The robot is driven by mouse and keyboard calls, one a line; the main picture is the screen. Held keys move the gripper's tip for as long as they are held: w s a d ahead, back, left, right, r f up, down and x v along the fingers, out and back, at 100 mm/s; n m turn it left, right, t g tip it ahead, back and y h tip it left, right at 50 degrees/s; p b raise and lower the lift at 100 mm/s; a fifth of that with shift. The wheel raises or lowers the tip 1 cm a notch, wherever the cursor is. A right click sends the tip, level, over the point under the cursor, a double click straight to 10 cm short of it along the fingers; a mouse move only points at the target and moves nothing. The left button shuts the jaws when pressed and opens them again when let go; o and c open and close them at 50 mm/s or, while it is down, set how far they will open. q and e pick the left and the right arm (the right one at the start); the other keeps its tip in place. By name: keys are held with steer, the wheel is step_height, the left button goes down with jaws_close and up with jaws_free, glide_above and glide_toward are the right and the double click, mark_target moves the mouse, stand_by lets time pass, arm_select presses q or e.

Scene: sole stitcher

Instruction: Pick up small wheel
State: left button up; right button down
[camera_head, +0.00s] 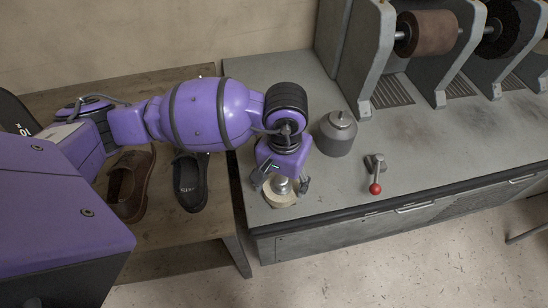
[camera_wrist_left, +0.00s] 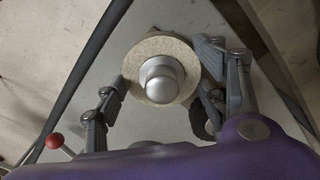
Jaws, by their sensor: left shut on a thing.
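The small wheel (camera_head: 272,201) is a pale, grainy disc with a shiny metal knob at its centre. It is at the front left corner of the grey workbench; I cannot tell whether it touches the top or is just above it. My left gripper (camera_head: 283,186) points down over it and is shut on it, with a finger on each side. In the left wrist view the wheel (camera_wrist_left: 141,55) lies between the two fingers (camera_wrist_left: 162,89), its knob facing the camera. My right gripper is not in view.
A grey metal canister (camera_head: 336,137) stands close right of the gripper. A red-knobbed lever (camera_head: 375,180) is further right on the bench (camera_head: 440,140). Grinding rollers (camera_head: 427,33) stand at the back. Two shoes (camera_head: 189,183) lie on the wooden table (camera_head: 215,225) at left.

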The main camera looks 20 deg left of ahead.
mark_target(283, 179)
arm_select(q)
steer(key=shift+w+r, duration=0.1)
steer(key=shift+r, duration=0.05)
